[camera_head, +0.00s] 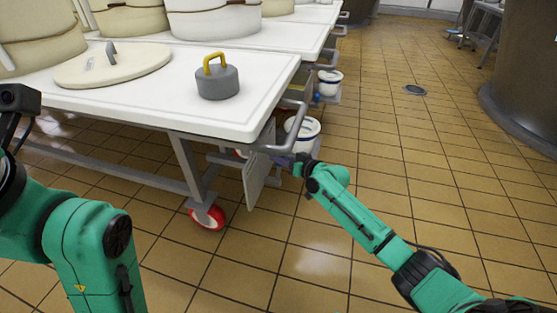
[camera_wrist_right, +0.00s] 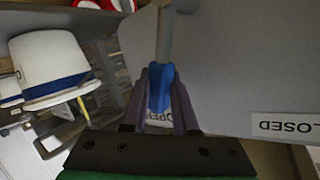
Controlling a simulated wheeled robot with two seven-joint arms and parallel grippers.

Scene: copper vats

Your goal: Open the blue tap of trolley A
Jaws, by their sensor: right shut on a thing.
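The blue tap handle (camera_wrist_right: 160,88) sits between the two fingers of my right gripper (camera_wrist_right: 163,105), which is shut on it. A grey stem runs up from the handle in the right wrist view. An "OPEN" label shows partly behind the fingers, and a "CLOSED" label (camera_wrist_right: 287,125) is on the grey panel (camera_wrist_right: 240,60) to the right. In the head view my right gripper (camera_head: 299,164) is low under the right end of the nearest white-topped trolley (camera_head: 170,110). The tap is hidden there. My left arm shows at the left, but its fingers do not.
A white bucket with a blue band (camera_head: 303,128) stands by the trolley end; one also shows in the wrist view (camera_wrist_right: 50,65). A grey handrail (camera_head: 290,125) juts from the trolley above my right gripper. A grey weight (camera_head: 217,82) lies on top.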

